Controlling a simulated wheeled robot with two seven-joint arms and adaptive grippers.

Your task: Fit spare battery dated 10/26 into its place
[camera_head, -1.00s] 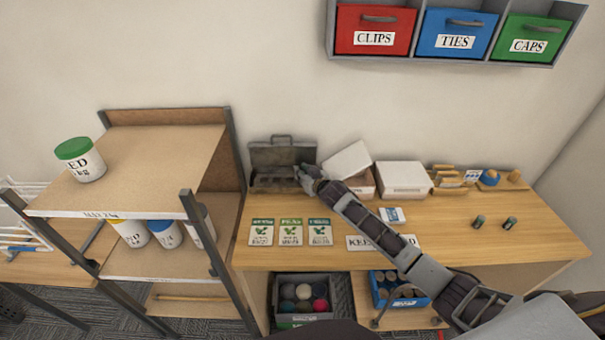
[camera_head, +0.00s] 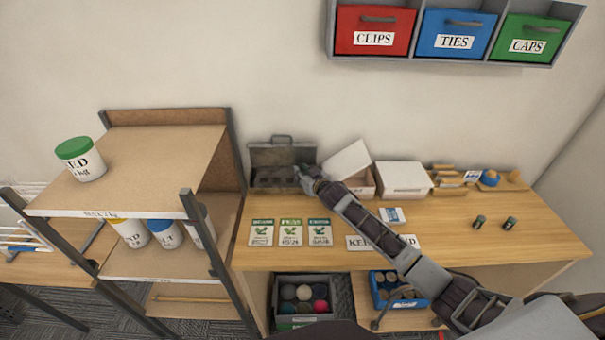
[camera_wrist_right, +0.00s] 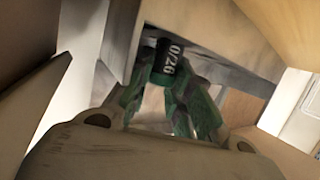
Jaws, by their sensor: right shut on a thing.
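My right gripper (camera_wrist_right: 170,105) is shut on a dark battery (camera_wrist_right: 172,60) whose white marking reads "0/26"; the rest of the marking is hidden. In the head view my right gripper (camera_head: 304,174) is at the right side of an open grey case (camera_head: 270,156) with compartments, at the back left of the table. The held battery cannot be made out there. In the wrist view it is close to grey and tan walls; whether it touches them I cannot tell. Two more small dark batteries stand on the table, one left (camera_head: 480,222) and one right (camera_head: 510,223). My left gripper is not in view.
A white box with a tilted lid (camera_head: 348,160) and a closed white box (camera_head: 404,178) stand right of the case. Seed packets (camera_head: 290,232) and a label sign (camera_head: 360,243) lie in front. A shelf rack (camera_head: 190,205) borders the table's left side.

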